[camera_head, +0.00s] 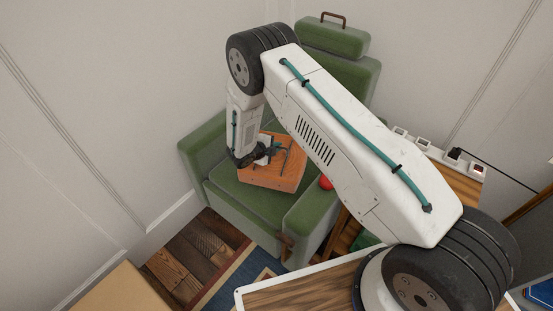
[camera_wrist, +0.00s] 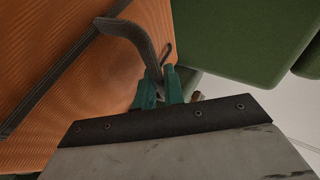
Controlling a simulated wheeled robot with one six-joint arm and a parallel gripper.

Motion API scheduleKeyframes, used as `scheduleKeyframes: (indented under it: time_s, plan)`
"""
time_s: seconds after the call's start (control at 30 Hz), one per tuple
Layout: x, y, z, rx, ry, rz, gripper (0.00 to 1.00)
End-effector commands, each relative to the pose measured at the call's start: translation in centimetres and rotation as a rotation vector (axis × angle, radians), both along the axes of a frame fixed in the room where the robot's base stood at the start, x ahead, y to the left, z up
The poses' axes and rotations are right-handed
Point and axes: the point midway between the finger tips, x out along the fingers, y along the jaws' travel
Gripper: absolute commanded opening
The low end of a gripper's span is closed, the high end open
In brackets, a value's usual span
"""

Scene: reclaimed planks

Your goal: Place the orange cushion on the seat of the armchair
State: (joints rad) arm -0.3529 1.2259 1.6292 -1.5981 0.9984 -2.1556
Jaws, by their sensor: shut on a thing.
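The orange cushion (camera_head: 262,179) is a square block with a dark strap, on or just above the seat of the green armchair (camera_head: 245,202). I cannot tell whether it rests fully on the seat. My gripper (camera_head: 272,152) is over the cushion. In the wrist view, my gripper's teal fingers (camera_wrist: 160,88) are shut on the dark strap handle of the cushion (camera_wrist: 50,75). The armchair's green upholstery (camera_wrist: 235,35) shows beside the cushion there. My arm hides part of the backrest and the right armrest side.
A small red ball-like thing (camera_head: 326,182) sits right of the armchair, by a wooden stand. A power strip (camera_head: 440,150) runs along the back at right. A tan surface (camera_head: 128,292) is at lower left. Walls close in behind and left of the armchair.

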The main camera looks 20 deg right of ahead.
Motion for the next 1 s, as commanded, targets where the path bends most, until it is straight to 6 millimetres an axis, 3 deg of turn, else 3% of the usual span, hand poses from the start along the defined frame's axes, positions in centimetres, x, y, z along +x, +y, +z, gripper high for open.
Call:
scheduleKeyframes:
  time_s: [0.5, 0.8, 0.9, 1.0]
  plan:
    - [0.0, 0.0, -5.7, 0.000, 0.001, 0.001, 0.00]
    - [0.0, 0.0, -5.9, 0.000, 0.000, 0.001, 0.00]
    - [0.0, 0.0, -5.9, 0.000, 0.000, 0.001, 0.32]
    - [0.0, 0.0, -5.9, 0.000, 0.000, 0.001, 0.32]
